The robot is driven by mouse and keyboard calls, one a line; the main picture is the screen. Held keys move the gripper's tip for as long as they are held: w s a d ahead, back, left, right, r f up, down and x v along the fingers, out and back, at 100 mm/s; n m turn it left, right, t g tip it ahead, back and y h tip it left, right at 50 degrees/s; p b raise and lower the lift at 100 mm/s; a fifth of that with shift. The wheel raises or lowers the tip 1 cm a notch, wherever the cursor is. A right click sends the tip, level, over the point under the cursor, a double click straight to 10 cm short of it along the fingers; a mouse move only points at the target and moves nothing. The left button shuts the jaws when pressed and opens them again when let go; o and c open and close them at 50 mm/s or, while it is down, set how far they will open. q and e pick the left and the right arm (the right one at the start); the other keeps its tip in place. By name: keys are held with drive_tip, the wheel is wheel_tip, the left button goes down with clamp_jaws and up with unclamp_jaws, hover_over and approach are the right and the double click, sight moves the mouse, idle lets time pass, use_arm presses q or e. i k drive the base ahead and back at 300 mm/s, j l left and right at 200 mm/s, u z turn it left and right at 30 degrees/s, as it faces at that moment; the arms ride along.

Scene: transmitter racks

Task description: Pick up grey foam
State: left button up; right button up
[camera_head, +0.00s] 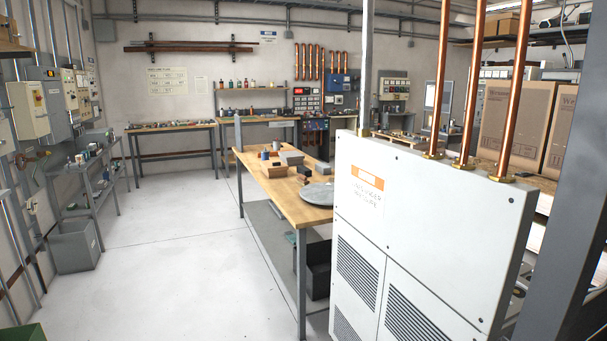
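Neither of my grippers is in view. A wooden-topped workbench (262,185) stands in the middle of the room. On it is a grey block-shaped thing (292,158), which may be the grey foam; it is too small to tell its material. A flat round grey thing (317,194) lies closer to me at the right side of the top, partly hidden by the white cabinet.
A large white vented cabinet (400,215) with copper pipes (444,80) blocks the right foreground. Clear floor (165,255) lies left of the workbench. A grey bin (75,247) and shelf line the left wall. Cardboard boxes (513,117) stand at right.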

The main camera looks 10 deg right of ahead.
sight(322, 169)
drive_tip(key=i+j+u, duration=0.35)
drive_tip(key=i, duration=0.95)
drive_tip(key=i+j+u, duration=0.15)
drive_tip(key=i+u, duration=0.25)
drive_tip(key=i, duration=0.9)
drive_tip(key=i+z, duration=0.1)
drive_tip(key=i, duration=0.6)
drive_tip(key=i+j+z, duration=0.1)
drive_tip(key=i, duration=0.6)
drive_tip(key=i+j, duration=0.15)
drive_tip(key=i, duration=0.55)
drive_tip(key=l+z, duration=0.05)
